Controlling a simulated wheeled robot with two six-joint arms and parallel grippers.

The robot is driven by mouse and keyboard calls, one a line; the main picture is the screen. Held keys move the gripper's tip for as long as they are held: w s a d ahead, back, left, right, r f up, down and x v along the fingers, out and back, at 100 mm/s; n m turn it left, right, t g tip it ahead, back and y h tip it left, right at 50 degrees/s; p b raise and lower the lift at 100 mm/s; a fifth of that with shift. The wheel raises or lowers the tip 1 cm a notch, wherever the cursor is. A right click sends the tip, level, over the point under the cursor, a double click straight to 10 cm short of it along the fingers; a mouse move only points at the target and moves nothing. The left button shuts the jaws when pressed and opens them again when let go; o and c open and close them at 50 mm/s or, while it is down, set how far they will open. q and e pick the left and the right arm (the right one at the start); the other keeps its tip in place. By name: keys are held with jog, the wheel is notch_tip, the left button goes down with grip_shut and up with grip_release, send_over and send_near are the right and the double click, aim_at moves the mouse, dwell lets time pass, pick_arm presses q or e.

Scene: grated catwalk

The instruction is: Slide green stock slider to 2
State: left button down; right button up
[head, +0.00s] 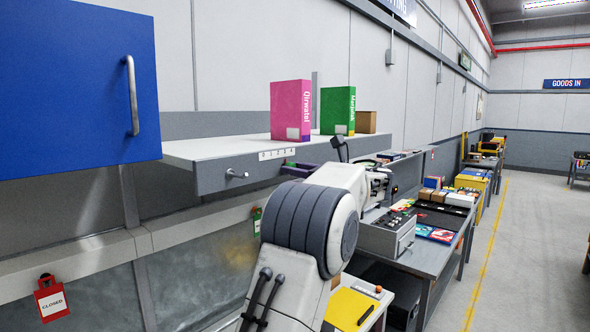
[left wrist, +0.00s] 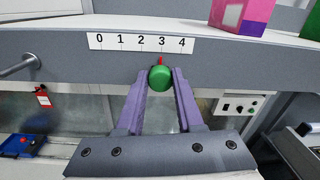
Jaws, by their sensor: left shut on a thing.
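The green stock slider (left wrist: 160,78) is a round green knob on the front edge of the grey shelf, under a white scale (left wrist: 141,43) numbered 0 to 4. Its red pointer stands under the 3 in the left wrist view. My left gripper (left wrist: 160,80) has its purple fingers closed on either side of the knob. My right gripper is not in view.
A pink box (head: 290,109) and a green box (head: 337,110) stand on the shelf (head: 215,150). A blue cabinet door (head: 75,85) hangs at the left. A bench with a control box (head: 385,236) lies to the right.

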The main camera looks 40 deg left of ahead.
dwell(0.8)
pick_arm(q)
jog(key=shift+s+f+b, duration=0.1)
jog(key=shift+s+b, duration=1)
jog(key=shift+s, duration=0.2)
jog(key=c, duration=0.5)
grip_release()
jog(key=d+b, duration=0.1)
jog(key=d, duration=0.2)
jog(key=d+b, duration=0.1)
jog(key=d, duration=0.3)
jog(key=s+d+b, duration=0.1)
jog(key=d+b, duration=0.1)
jog(key=d, duration=0.1)
jog(key=shift+d, duration=0.2)
